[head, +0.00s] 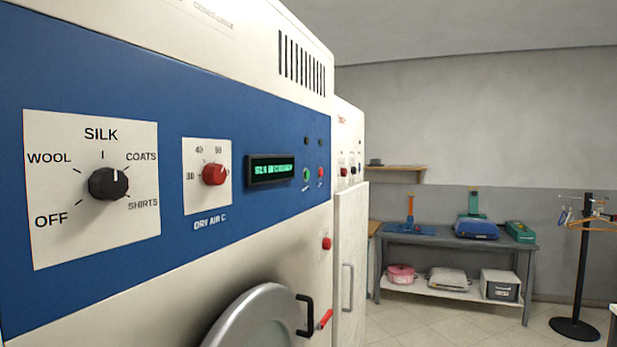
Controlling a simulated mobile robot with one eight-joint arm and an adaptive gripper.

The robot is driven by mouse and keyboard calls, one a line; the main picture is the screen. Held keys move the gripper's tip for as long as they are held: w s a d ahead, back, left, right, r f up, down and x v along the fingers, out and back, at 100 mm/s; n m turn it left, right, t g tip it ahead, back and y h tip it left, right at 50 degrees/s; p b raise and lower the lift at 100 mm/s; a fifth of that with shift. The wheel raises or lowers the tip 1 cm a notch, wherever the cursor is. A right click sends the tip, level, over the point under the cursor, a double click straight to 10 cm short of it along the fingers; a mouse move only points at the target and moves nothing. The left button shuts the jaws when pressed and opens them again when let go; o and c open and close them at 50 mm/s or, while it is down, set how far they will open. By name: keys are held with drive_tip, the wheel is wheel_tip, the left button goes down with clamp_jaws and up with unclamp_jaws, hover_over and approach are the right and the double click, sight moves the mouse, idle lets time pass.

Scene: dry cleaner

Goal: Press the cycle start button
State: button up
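A dry-cleaning machine fills the left side, with a blue control panel (90,90). A green-lit display (271,170) shows text I cannot read surely. My gripper is not in view.
A larger red button (327,243) is lower on the white front, above the round door (255,318) and its black handle (304,316). A second machine (350,225) stands behind. A table (455,240) and a coat stand (582,270) are at the back, with clear floor before them.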

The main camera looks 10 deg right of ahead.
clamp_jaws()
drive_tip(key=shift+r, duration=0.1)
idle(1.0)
